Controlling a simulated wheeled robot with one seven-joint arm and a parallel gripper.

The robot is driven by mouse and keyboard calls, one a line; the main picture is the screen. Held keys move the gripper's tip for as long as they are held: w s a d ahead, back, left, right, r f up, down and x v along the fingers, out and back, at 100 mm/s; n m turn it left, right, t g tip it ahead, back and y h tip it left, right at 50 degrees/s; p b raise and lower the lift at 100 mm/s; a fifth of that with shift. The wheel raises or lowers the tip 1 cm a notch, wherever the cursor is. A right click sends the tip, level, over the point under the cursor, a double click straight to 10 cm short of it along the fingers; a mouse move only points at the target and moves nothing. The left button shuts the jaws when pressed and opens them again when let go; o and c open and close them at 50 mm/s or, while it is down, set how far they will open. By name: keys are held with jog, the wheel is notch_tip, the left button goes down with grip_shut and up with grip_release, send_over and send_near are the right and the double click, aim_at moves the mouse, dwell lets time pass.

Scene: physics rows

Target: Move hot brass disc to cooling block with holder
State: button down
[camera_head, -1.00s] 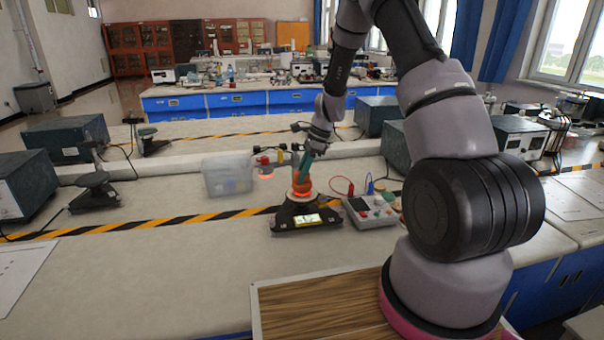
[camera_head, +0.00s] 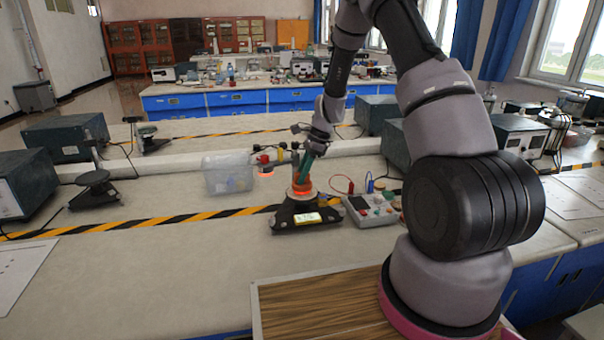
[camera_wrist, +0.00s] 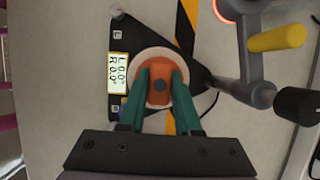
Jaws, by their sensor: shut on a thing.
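I cannot tell whether the piece touches the plate. A second glowing ring (camera_head: 266,174) is to the left, beneath a red-topped fixture. I cannot tell which part is the brass disc or the cooling block.
A clear plastic box (camera_head: 228,175) stands to the left. A grey device with knobs and leads (camera_head: 372,209) stands close on the right. In the wrist view a grey arm with a yellow handle (camera_wrist: 277,38) is close on the right.

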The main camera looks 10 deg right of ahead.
jog(key=shift+f, duration=0.7)
dwell(1.1)
jog(key=shift+r, duration=0.2)
jog(key=shift+r, duration=0.45)
jog(key=shift+r, duration=0.5)
jog(key=d, duration=0.4)
jog(key=s+d, duration=0.1)
jog(key=d, duration=0.1)
dwell(0.5)
